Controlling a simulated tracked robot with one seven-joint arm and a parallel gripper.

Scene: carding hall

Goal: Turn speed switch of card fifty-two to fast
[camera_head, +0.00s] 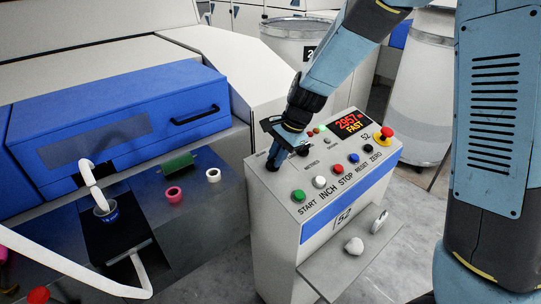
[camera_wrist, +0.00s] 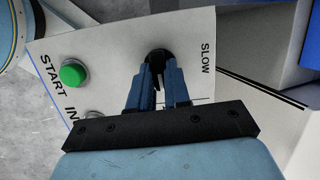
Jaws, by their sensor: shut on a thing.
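The control pedestal of card fifty-two (camera_head: 275,225) stands in the middle of the head view, marked 52. Its display (camera_head: 352,123) reads 2957 m and FAST. My gripper (camera_head: 274,162) is at the top left of the sloping panel. In the wrist view my gripper (camera_wrist: 159,88) is shut on the black speed switch (camera_wrist: 158,56), with the word SLOW beside it. The fingers hide much of the switch, so I cannot tell which way it points. In the head view the switch is hidden behind my gripper.
On the panel are a green START button (camera_head: 298,195), other coloured buttons and a red emergency stop (camera_head: 386,132). A shelf (camera_head: 345,262) below holds white pieces. A blue-fronted machine (camera_head: 120,130) stands left, with coloured rings on its table. White cans stand behind.

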